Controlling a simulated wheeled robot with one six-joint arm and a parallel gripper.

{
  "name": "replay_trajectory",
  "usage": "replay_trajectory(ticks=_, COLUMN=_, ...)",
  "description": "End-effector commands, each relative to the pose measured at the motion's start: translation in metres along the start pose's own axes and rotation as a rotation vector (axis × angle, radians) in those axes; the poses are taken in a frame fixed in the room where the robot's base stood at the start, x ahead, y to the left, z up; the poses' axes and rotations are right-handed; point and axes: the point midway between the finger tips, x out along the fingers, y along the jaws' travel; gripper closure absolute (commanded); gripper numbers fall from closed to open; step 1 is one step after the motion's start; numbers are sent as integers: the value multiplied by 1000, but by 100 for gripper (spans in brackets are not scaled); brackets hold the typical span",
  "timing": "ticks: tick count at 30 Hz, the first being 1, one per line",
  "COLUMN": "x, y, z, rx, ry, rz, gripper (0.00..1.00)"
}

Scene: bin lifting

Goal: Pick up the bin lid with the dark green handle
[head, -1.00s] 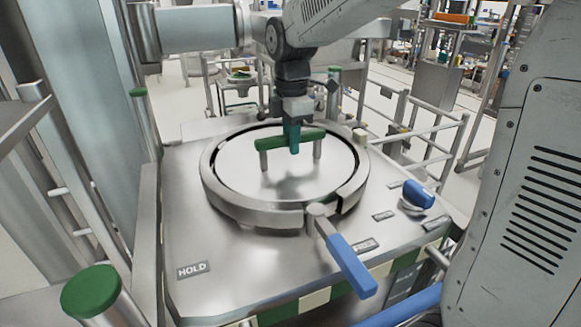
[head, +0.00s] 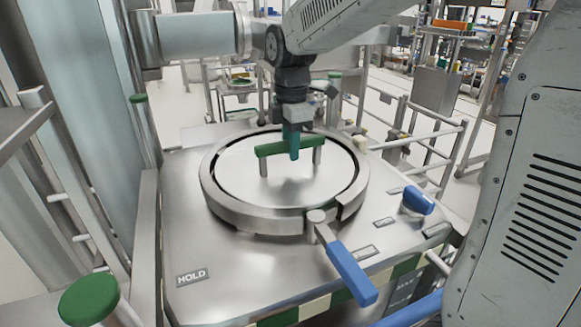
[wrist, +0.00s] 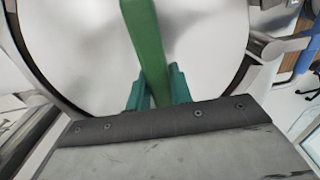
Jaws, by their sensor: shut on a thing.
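The bin lid (head: 285,184) is a round, shiny metal disc lying inside a thick metal ring (head: 235,209) on a metal deck. Its dark green bar handle (head: 270,149) stands on two metal posts. My gripper (head: 294,154) points down from above, its teal fingers closed on the handle a little right of its middle. In the wrist view, the green handle (wrist: 146,45) runs between the two teal fingers (wrist: 158,92), with the pale lid (wrist: 75,45) behind it. I see no clear gap opening between lid and ring.
A blue-handled lever (head: 350,273) sticks out from the ring's front. A blue knob (head: 418,200) sits on the deck (head: 215,250) at right, near small label plates. A green-capped post (head: 90,298) stands front left. Metal railings (head: 430,135) run behind on the right.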

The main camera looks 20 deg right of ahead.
Motion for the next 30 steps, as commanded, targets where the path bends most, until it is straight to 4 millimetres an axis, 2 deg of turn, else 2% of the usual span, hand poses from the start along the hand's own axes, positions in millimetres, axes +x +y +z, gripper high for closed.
replay_trajectory(ticks=8, x=-17, y=1, z=0, rx=0, ry=0, rz=6, gripper=100)
replay_trajectory(ticks=21, x=-89, y=1, z=0, rx=0, ry=0, rz=5, gripper=100)
replay_trajectory(ticks=30, x=-107, y=0, z=0, rx=0, ry=0, rz=4, gripper=100)
